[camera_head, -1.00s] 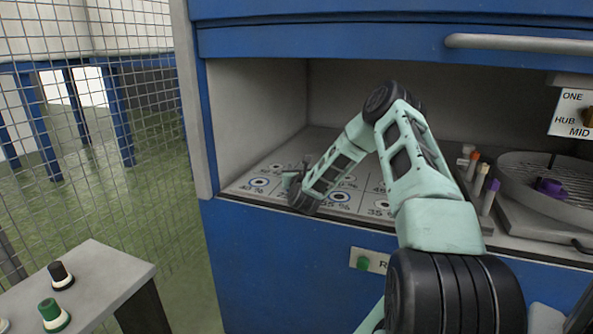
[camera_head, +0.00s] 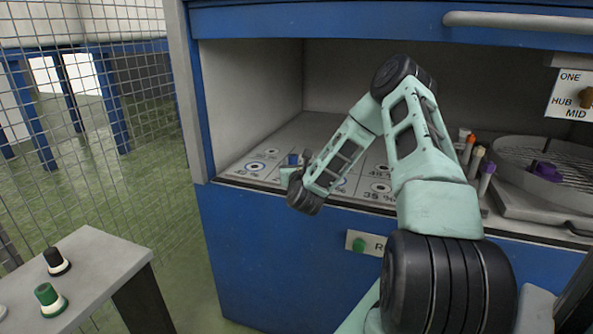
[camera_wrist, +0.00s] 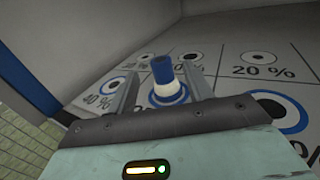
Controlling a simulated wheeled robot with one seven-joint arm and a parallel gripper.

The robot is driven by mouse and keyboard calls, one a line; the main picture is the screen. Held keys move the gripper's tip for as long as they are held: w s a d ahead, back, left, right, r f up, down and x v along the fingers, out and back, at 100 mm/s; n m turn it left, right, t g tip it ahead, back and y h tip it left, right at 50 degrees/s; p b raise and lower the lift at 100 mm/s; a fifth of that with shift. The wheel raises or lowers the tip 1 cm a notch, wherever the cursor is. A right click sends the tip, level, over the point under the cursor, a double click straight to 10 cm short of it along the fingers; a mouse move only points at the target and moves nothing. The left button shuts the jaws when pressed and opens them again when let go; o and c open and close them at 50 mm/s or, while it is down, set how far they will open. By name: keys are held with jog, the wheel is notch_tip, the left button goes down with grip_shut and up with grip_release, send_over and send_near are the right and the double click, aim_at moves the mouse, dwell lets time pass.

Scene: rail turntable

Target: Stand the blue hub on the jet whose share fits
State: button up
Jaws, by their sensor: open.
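The blue hub (camera_wrist: 162,70) has a blue top and a white lower part. In the wrist view it stands roughly upright over a blue-ringed jet (camera_wrist: 168,99) on the grey panel. My gripper (camera_wrist: 159,75) is open, with one finger on each side of the hub; whether either touches it cannot be told. In the head view the hub (camera_head: 293,159) shows small at my gripper (camera_head: 292,173). The share label of the jet under it is hidden. Other jets are marked 40 % (camera_wrist: 112,86) and 20 % (camera_wrist: 260,57).
A blue and grey cabinet wall encloses the panel on the left. A turntable with a wire grid (camera_head: 530,155) and a purple piece (camera_head: 546,171) is at right, beside several coloured pegs (camera_head: 477,160). A side table (camera_head: 95,270) holds a black hub (camera_head: 56,262) and a green hub (camera_head: 48,300).

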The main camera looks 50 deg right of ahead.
jog(key=shift+v, duration=1.75)
jog(key=w+a+n+y, duration=0.35)
jog(key=a+n, duration=0.25)
jog(key=a, duration=0.3)
jog(key=w+a+n+y, duration=0.3)
jog(key=a+n+y, duration=0.2)
jog(key=a+n, duration=0.25)
jog(key=s+a+r+n+g+y, duration=0.1)
jog(key=s+a+n+g+y, duration=0.15)
jog(key=a+n, duration=0.6)
jog(key=s+a+n+g+y, duration=0.25)
jog(key=a+n, duration=0.25)
jog(key=a, duration=0.7)
jog(key=s+a+r+n+g+y, duration=0.1)
jog(key=s+a+n+g, duration=0.1)
jog(key=s+a+n, duration=0.45)
jog(key=s+a+r+n+g, duration=0.15)
jog(key=s+a+n, duration=0.25)
jog(key=s+n, duration=0.4)
jog(key=s+r+n+g+h, duration=0.2)
jog(key=s+n+g, duration=0.3)
jog(key=s+n, duration=0.5)
jog(key=s, duration=0.8)
jog(key=shift+s+r, duration=0.2)
jog(key=shift+r, duration=0.15)
